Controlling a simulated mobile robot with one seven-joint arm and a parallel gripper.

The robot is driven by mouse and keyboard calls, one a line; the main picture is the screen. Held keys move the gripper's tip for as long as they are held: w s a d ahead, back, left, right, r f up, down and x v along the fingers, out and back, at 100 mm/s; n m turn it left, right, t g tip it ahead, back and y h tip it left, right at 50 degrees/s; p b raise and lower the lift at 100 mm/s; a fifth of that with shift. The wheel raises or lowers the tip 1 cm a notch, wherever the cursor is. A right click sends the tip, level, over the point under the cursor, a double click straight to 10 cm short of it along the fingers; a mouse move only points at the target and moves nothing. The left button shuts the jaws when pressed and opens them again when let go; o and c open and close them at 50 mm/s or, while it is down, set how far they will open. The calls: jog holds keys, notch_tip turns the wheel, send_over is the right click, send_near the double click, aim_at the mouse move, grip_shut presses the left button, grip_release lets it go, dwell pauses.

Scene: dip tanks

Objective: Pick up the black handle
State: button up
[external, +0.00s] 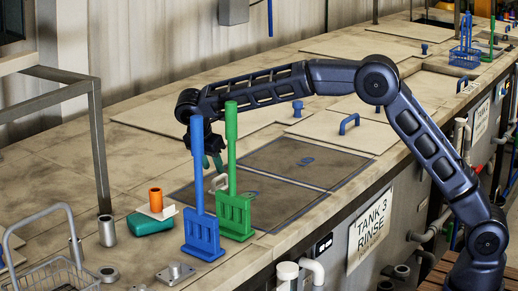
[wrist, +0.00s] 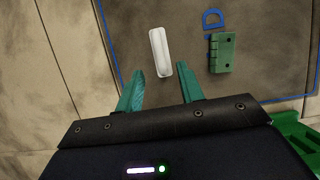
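I see no clearly black handle in either view. A pale, whitish handle (wrist: 160,52) lies on the dark lid ahead of my gripper in the wrist view. It also shows in the external view as a light bar (external: 219,183) just below my gripper. My gripper (external: 211,164) hangs above the near left part of the dark lid (external: 285,204), behind the tall blue and green handles. In the wrist view my gripper (wrist: 161,84) has its two green fingers spread apart, with nothing between the tips. The whitish handle lies just beyond them.
A blue rack (external: 202,236) and a green rack (external: 235,214) with tall upright handles stand close in front of my gripper. A green block (wrist: 220,53) lies right of the whitish handle. A teal block (external: 150,222), an orange cylinder (external: 156,199) and a grey frame (external: 97,135) are at left.

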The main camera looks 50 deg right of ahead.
aim_at(220, 177)
jog(key=shift+d+x, duration=0.2)
jog(key=shift+x, duration=1.45)
jog(key=shift+d+x, duration=0.2)
jog(key=shift+x, duration=1.5)
jog(key=shift+r, duration=0.25)
grip_shut()
